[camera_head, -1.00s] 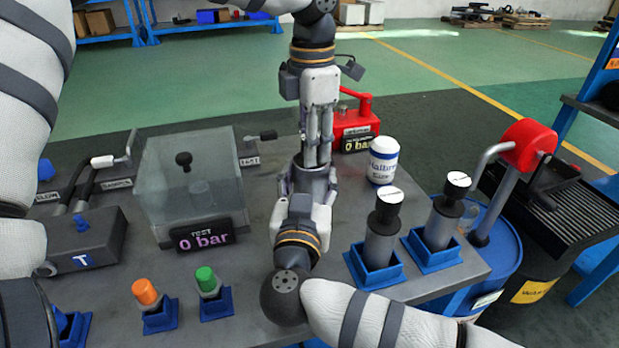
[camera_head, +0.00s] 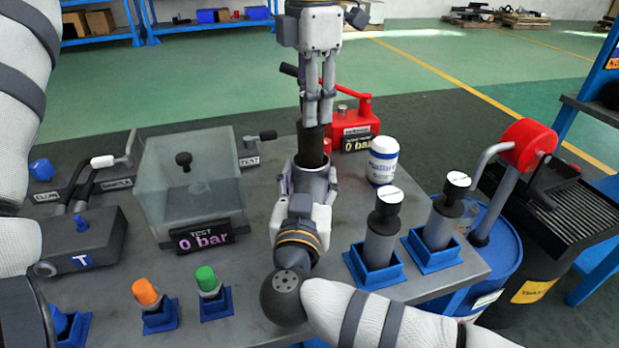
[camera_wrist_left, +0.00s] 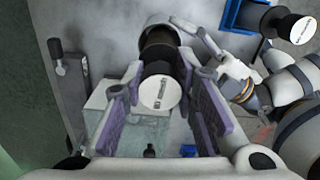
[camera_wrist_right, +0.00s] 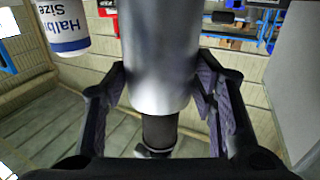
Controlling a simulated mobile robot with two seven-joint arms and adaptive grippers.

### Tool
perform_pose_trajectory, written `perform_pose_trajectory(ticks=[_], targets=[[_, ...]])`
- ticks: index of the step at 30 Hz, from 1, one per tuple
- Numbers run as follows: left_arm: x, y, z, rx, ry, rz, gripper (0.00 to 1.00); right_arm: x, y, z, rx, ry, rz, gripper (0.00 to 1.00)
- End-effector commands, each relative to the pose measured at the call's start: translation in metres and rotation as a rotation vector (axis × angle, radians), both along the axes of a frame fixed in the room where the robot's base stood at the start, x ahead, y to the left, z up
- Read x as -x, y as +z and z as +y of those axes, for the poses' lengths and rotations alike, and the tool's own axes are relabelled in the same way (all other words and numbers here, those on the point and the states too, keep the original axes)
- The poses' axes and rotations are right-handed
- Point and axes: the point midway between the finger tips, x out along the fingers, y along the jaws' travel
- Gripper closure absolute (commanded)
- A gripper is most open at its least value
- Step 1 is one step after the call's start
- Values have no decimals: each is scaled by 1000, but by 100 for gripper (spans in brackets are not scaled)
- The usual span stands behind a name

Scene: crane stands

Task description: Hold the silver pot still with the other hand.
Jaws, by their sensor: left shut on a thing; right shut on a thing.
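The silver pot (camera_head: 311,180) stands upright over the middle of the table, with its mouth upward. My right gripper (camera_head: 308,194) is shut around it from the near side. The pot also fills the upper middle of the right wrist view (camera_wrist_right: 158,50), between the finger pads. My left gripper (camera_head: 314,118) is above the pot, shut on a black cylinder (camera_head: 311,146). The cylinder's lower end is at the pot's mouth; how deep it reaches is hidden. In the left wrist view the black cylinder (camera_wrist_left: 160,60) shows a pale round label on its end.
A clear test chamber (camera_head: 185,185) reading 0 bar stands left of the pot. A white and blue can (camera_head: 383,161) and a red pump (camera_head: 353,122) stand right and behind. Two silver cylinders in blue holders (camera_head: 375,268) stand at the front right, and orange and green-capped pieces (camera_head: 205,280) at the front left.

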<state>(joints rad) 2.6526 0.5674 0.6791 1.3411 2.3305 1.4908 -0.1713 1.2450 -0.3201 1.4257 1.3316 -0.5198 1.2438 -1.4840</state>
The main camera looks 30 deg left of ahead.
Motion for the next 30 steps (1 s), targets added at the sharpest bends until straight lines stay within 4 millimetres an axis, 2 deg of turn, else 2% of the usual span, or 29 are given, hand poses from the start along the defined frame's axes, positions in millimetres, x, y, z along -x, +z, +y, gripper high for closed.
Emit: perform_pose_trajectory(ticks=[22, 30], targets=[[-1, 59, 0, 0, 0, -4, 100, 0, 1, 0, -1, 0, -2, 84], [0, 66, 0, 1, -1, -2, 100, 0, 1, 0, -1, 0, -2, 84]])
